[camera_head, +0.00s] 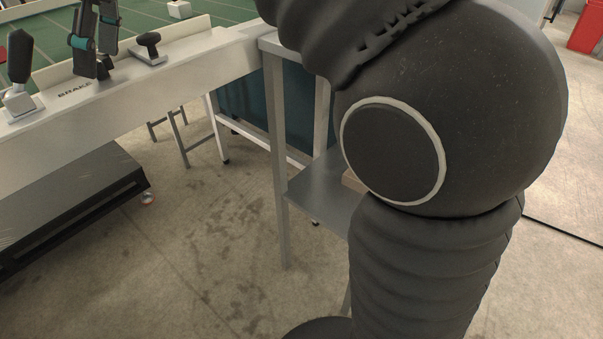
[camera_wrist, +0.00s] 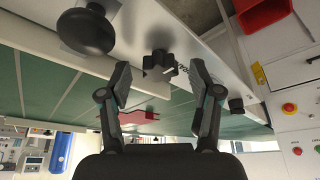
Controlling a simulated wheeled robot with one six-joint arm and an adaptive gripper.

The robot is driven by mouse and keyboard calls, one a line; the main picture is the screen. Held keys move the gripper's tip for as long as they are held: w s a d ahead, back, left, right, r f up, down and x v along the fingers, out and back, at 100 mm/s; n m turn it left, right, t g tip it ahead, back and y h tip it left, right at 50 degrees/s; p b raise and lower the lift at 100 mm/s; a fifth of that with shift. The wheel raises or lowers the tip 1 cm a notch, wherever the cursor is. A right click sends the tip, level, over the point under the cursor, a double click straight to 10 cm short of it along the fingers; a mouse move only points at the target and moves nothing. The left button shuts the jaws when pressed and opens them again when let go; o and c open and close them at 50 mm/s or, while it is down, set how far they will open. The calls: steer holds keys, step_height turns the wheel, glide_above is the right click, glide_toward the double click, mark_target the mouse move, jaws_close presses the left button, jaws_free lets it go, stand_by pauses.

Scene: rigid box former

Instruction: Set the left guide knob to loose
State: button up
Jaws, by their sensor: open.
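In the wrist view a dark lobed knob (camera_wrist: 160,64) sits on the pale rail, between and just beyond the tips of my gripper (camera_wrist: 158,76). The gripper's two fingers are apart with nothing held, and I cannot tell whether they touch the knob. In the head view my gripper (camera_head: 92,70) points down over the pale rail by the word BRAKE. A dark knob on a metal plate (camera_head: 149,44) stands to its right. Which knob is the left guide knob cannot be told, and no loose mark is readable.
A black-handled lever (camera_head: 20,62) stands at the left of the rail (camera_head: 170,75). A large round black knob (camera_wrist: 86,32) is near the left finger in the wrist view. A smaller dark knob (camera_wrist: 236,105) is at right. Green bed (camera_head: 50,35) lies behind the rail.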

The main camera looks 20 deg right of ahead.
steer(key=m, duration=0.2)
steer(key=m+t, duration=0.1)
steer(key=m, duration=0.1)
steer(key=shift+s+a+t, duration=0.1)
steer(key=shift+s+t, duration=0.1)
steer(key=shift+t, duration=0.1)
steer(key=m, duration=0.2)
steer(key=m+t+h, duration=0.1)
steer(key=m, duration=0.1)
steer(key=shift+s+a+m+h, duration=0.1)
steer(key=shift+a+m+h, duration=0.05)
steer(key=shift+m+h, duration=0.2)
steer(key=v, duration=1.4)
steer(key=d+f+m+t+b, duration=0.1)
steer(key=d+f+m+b, duration=0.15)
steer(key=d+f, duration=1.05)
steer(key=s+d+f+m, duration=0.1)
steer(key=s+d+f, duration=0.1)
steer(key=f, duration=0.4)
steer(key=s+d+f+m+h, duration=0.1)
steer(key=s+d+f, duration=0.1)
steer(key=d+f, duration=0.2)
steer(key=s+d+f+m+h+b, duration=0.1)
steer(key=s+d+f, duration=0.1)
steer(key=f, duration=0.8)
steer(key=shift+s+d+f+t, duration=0.2)
steer(key=shift+s+d+t, duration=0.1)
steer(key=shift+d+t, duration=0.1)
steer(key=shift+w, duration=0.1)
